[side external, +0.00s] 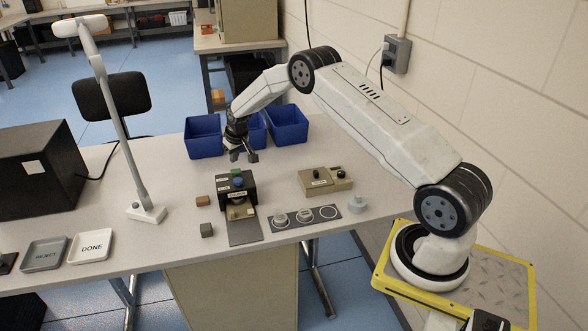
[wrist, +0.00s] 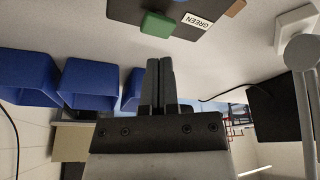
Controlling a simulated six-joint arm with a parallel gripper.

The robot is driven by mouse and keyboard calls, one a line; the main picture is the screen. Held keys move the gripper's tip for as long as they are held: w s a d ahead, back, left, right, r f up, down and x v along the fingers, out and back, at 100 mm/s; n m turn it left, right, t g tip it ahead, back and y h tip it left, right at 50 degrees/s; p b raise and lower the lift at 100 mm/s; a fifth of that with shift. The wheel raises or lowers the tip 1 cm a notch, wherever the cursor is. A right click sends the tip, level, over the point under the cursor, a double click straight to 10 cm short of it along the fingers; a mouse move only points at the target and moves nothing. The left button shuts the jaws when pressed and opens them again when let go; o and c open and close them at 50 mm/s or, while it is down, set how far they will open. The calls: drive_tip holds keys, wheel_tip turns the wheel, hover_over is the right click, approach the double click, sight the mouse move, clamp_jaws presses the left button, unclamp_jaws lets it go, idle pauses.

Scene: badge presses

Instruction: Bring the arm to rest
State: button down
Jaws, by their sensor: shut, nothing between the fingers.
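My gripper (side external: 243,156) hangs above the table in front of the blue bins, behind the black badge press (side external: 222,186). In the wrist view its two fingers (wrist: 160,64) are together with nothing between them. The press has a green and a blue part on top and a plate in front. The wrist view shows a green block (wrist: 157,24) beside a label reading GREEN, beyond the fingertips and apart from them.
Three blue bins (side external: 203,146) stand at the back. A beige box (side external: 325,187), a dark strip with round places (side external: 306,228), small blocks (side external: 207,230), REJECT (side external: 45,263) and DONE (side external: 90,257) trays, a lamp (side external: 118,130) and a black box (side external: 38,185) occupy the table.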

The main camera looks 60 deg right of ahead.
sight(236, 170)
drive_tip(key=shift+f, duration=0.7)
drive_tip(key=shift+f, duration=1.65)
idle(3.2)
drive_tip(key=shift+r, duration=4.1)
